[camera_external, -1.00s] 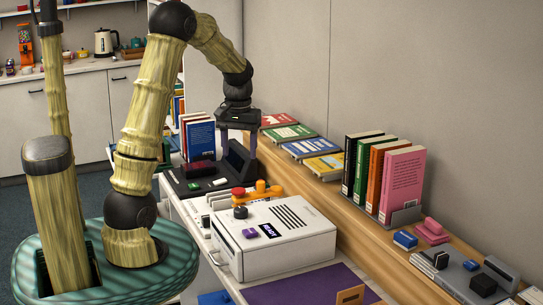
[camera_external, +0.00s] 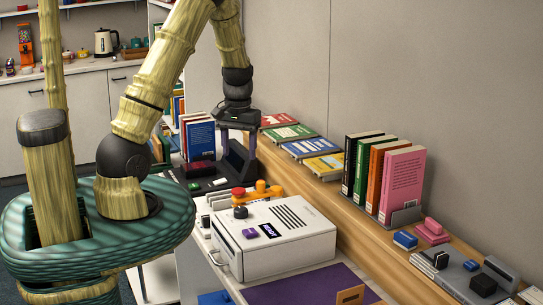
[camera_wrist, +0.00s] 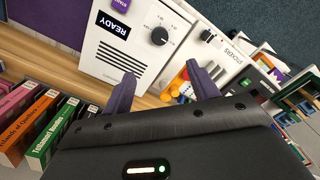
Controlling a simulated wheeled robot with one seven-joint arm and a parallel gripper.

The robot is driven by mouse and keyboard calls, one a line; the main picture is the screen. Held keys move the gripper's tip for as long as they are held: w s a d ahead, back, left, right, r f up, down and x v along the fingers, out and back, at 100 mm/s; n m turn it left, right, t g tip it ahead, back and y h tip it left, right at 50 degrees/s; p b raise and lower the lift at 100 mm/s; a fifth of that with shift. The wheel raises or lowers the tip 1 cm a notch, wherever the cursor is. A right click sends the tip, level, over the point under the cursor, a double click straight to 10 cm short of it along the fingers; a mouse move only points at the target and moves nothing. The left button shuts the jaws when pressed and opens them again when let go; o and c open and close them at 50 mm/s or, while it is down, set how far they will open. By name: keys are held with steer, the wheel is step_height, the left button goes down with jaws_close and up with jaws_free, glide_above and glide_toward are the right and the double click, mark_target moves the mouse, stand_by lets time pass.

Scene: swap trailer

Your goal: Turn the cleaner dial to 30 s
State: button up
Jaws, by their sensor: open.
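The cleaner is a white box (camera_external: 290,248) with vent slots, a READY display and a purple button (camera_external: 250,233). Its black round dial (camera_external: 240,212) stands at the far left corner of its top. In the wrist view the dial (camera_wrist: 159,36) shows with small marks around it, too small to read surely, so its setting is unclear. My gripper (camera_external: 238,150) points down, open and empty, beyond the cleaner near a black device. In the wrist view my two purple fingers (camera_wrist: 160,72) are apart, with the dial ahead of them and nothing between them.
An orange piece (camera_external: 263,190) and a red knob (camera_external: 238,191) stand close behind the dial. A black device (camera_external: 215,185) and upright blue books (camera_external: 200,138) are farther back. Upright books (camera_external: 400,180) line the wooden ledge at right. A purple mat (camera_external: 305,287) lies in front.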

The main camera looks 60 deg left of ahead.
mark_target(241, 209)
steer(key=shift+f, duration=0.15)
step_height(241, 209, down, 17)
steer(key=p, duration=0.3)
steer(key=shift+f, duration=0.1)
stand_by(0.5)
steer(key=shift+c, duration=0.2)
steer(key=c, duration=0.9)
steer(key=shift+f, duration=0.1)
steer(key=shift+c, duration=0.2)
